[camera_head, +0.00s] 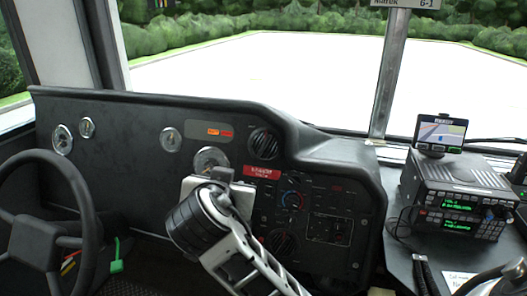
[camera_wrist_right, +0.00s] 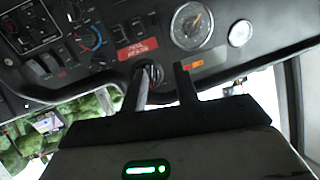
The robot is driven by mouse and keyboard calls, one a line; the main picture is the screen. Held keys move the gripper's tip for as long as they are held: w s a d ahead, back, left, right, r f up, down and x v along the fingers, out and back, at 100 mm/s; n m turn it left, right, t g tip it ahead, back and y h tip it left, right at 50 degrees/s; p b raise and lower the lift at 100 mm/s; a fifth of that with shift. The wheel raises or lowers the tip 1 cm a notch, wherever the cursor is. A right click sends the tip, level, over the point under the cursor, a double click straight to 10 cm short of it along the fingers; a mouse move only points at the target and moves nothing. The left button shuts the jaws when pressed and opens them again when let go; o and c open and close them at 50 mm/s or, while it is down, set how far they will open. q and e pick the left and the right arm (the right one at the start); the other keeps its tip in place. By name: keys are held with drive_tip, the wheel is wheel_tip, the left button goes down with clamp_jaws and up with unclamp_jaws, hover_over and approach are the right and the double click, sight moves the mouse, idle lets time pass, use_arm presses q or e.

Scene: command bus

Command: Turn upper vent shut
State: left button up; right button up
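The upper vent (camera_head: 263,143) is a round black slatted vent on the dark dashboard, above a red label. In the right wrist view the vent (camera_wrist_right: 155,72) is partly hidden behind one finger, and its slat angle cannot be read. My right gripper (camera_head: 222,173) is below and left of the vent in the head view, apart from it in the picture. In the right wrist view its two fingers (camera_wrist_right: 165,80) are spread with nothing held between them. Contact with the vent cannot be made out. My left gripper is not in view.
A second round vent (camera_head: 281,242) sits lower on the panel, near knobs and switches. The red label (camera_head: 262,172) and a gauge (camera_head: 211,158) are close to my right gripper. The steering wheel (camera_head: 85,215) is at the left, and a radio unit (camera_head: 457,195) stands at the right.

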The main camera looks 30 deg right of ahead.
wheel_tip(320, 180, up, 7)
drive_tip(key=s+d+m+g+h, duration=0.1)
drive_tip(key=s+d+m+h, duration=0.15)
drive_tip(key=m, duration=0.35)
approach(265, 144)
drive_tip(key=shift+g, duration=0.3)
drive_tip(key=x, duration=0.7)
drive_tip(key=shift+w+d+b, duration=0.25)
drive_tip(key=shift+w+b, duration=0.1)
drive_tip(key=shift+b, duration=0.05)
drive_tip(key=shift+c, duration=0.3)
clamp_jaws()
